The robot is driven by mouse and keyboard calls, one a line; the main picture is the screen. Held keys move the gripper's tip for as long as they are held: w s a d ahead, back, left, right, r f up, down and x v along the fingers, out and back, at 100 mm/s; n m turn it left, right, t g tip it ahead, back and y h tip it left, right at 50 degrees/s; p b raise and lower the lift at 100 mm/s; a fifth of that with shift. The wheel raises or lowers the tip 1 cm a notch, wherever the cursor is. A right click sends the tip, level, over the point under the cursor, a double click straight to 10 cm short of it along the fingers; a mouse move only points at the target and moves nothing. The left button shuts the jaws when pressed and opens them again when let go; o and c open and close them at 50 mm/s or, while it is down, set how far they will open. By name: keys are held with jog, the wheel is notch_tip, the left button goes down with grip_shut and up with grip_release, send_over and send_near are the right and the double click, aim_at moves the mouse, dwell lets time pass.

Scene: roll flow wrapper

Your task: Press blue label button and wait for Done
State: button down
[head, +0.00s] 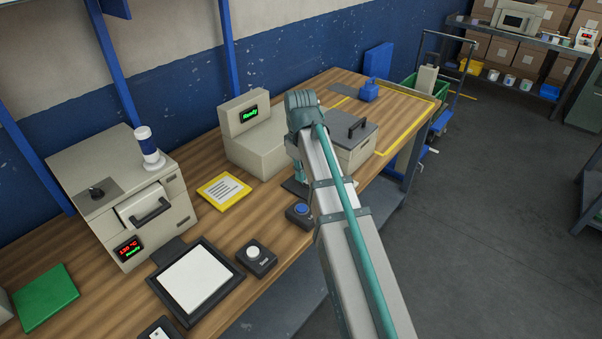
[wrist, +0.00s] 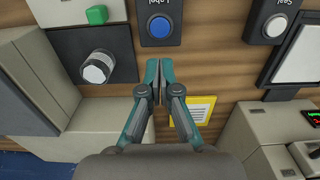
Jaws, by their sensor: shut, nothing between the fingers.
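The blue label button (head: 301,209) sits in a dark housing near the front edge of the wooden bench. In the wrist view, the blue button (wrist: 160,27) has the word Label printed above it. My gripper (wrist: 158,66) is shut and empty, with its teal fingertips apart from the button in that picture. In the head view my gripper is mostly hidden behind my arm. The beige machine (head: 262,152) behind the button has a screen (head: 250,113) showing green Ready text.
A white Seal button (head: 253,252) stands left of the blue one, beside a framed white pad (head: 197,277). A sealer (head: 125,195) with a red and green display is at left. A yellow-bordered sheet (head: 224,191) lies between the machines. A handled box (head: 352,140) stands right.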

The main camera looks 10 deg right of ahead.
aim_at(302, 208)
notch_tip(302, 208, down, 11)
jog(key=p, duration=0.3)
jog(key=shift+f, duration=0.35)
jog(key=shift+s+f+b, duration=0.1)
jog(key=shift+f+b, duration=0.3)
jog(key=shift+f, duration=0.5)
jog(key=shift+s, duration=0.15)
notch_tip(302, 208, up, 5)
jog(key=p, duration=0.3)
jog(key=shift+p, duration=0.35)
jog(key=shift+r+b, duration=0.15)
jog(key=shift+b, duration=0.4)
notch_tip(302, 208, up, 9)
jog(key=b, duration=0.2)
jog(key=shift+w+r, duration=0.15)
jog(key=shift+w, duration=0.05)
